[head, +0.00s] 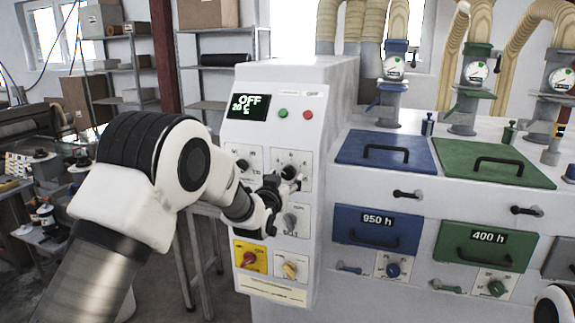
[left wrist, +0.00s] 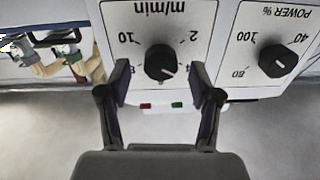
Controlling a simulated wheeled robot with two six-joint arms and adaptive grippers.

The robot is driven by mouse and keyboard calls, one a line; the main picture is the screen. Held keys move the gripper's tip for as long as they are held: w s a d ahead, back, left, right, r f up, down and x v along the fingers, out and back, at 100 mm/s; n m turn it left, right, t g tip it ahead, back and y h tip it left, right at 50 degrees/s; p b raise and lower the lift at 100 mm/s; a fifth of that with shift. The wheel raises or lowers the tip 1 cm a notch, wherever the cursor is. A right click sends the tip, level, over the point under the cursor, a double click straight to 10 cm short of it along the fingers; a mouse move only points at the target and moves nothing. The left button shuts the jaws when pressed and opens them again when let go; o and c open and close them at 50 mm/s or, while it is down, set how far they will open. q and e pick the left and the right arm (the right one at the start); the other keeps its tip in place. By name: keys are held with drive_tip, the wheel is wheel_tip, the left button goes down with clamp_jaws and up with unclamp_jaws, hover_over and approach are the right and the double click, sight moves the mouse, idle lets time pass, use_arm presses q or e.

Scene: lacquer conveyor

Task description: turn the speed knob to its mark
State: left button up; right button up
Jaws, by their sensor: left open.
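The speed knob (left wrist: 159,62) is a round black knob on a white plate marked m/min, which appears upside down in the left wrist view. A pale pointer line shows on it toward the lower right; its target mark is not clear to me. My left gripper (left wrist: 160,72) is open, with one finger on each side of the knob; I cannot tell whether they touch it. In the head view, my left gripper (head: 284,186) is in front of the panel's upper right dial plate (head: 291,159) and hides part of it.
The power knob (left wrist: 277,60) is beside the speed knob. The white cabinet (head: 290,78) carries an OFF display (head: 248,106), a green button (head: 283,114) and a red button (head: 308,115). Lower are a red knob (head: 249,258) and a yellow knob (head: 289,270). Blue (head: 375,151) and green (head: 480,164) lids are right.

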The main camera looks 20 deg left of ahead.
sight(287, 176)
use_arm(q)
drive_tip(key=w, duration=0.2)
drive_tip(key=shift+w+r+p, duration=0.1)
drive_tip(key=shift+w+p, duration=0.2)
drive_tip(key=shift+p, duration=0.05)
drive_tip(key=shift+w, duration=0.2)
drive_tip(key=shift+s, duration=0.1)
drive_tip(key=c, duration=1.1)
drive_tip(key=shift+c, duration=0.2)
use_arm(e)
drive_tip(key=shift+r, duration=0.65)
